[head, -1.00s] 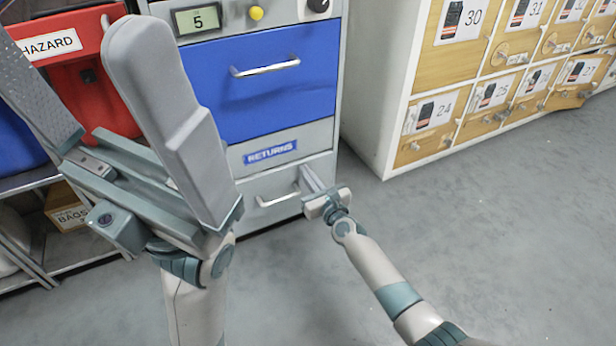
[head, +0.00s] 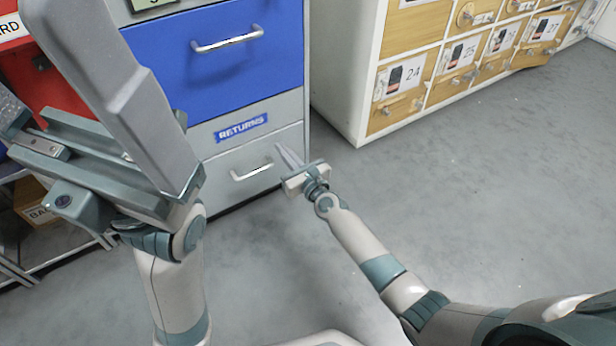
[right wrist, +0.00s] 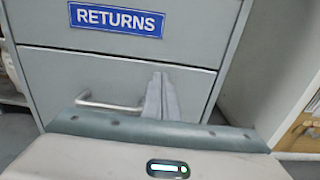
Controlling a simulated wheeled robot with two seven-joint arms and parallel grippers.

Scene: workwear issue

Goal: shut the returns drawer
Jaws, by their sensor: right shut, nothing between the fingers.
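The returns drawer (head: 222,174) is the grey bottom drawer of the cabinet, below the blue RETURNS label (head: 241,128). Its front looks flush, or nearly so, with the cabinet face; only a thin seam shows along its top in the right wrist view (right wrist: 60,69). Its bar handle (head: 252,172) is at the middle. My right gripper (head: 284,152) is shut and empty, its fingertips at the drawer front, right of the handle. I cannot tell whether they touch the front. My left gripper (head: 40,75) is raised close to the camera, open and empty, its fingers wide apart.
A closed blue drawer (head: 240,70) is above the label. Wooden lockers (head: 400,105) in a white frame stand to the right. A red bin (head: 50,85) and a metal rack (head: 70,250) are at left. The grey floor in front is clear.

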